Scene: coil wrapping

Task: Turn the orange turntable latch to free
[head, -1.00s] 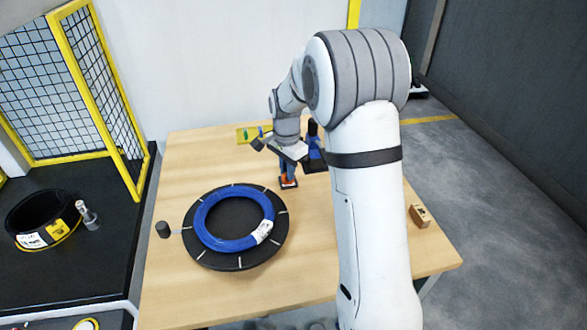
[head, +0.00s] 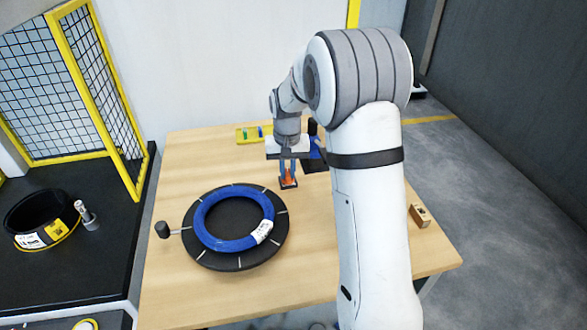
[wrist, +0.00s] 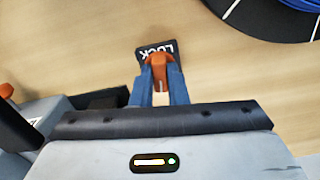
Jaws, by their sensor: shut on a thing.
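The orange latch (head: 288,180) stands on a small dark base plate on the wooden table, just right of the turntable's far edge. In the wrist view the orange latch (wrist: 159,61) sits between the blue fingertips, and the dark plate (wrist: 145,49) behind it shows the word "LOCK". My gripper (head: 288,170) points down over the latch; in the wrist view my gripper (wrist: 159,78) is shut on it. The black turntable (head: 238,262) with white rim marks carries a blue coil (head: 208,226) with a white label. The latch's lower part is partly hidden by the fingers.
A dark knob (head: 163,230) sticks out at the turntable's left. A yellow tray (head: 247,139) and a dark blue-black device (head: 314,155) stand behind the gripper. A wooden block (head: 419,215) lies at the right edge. The table's front is clear.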

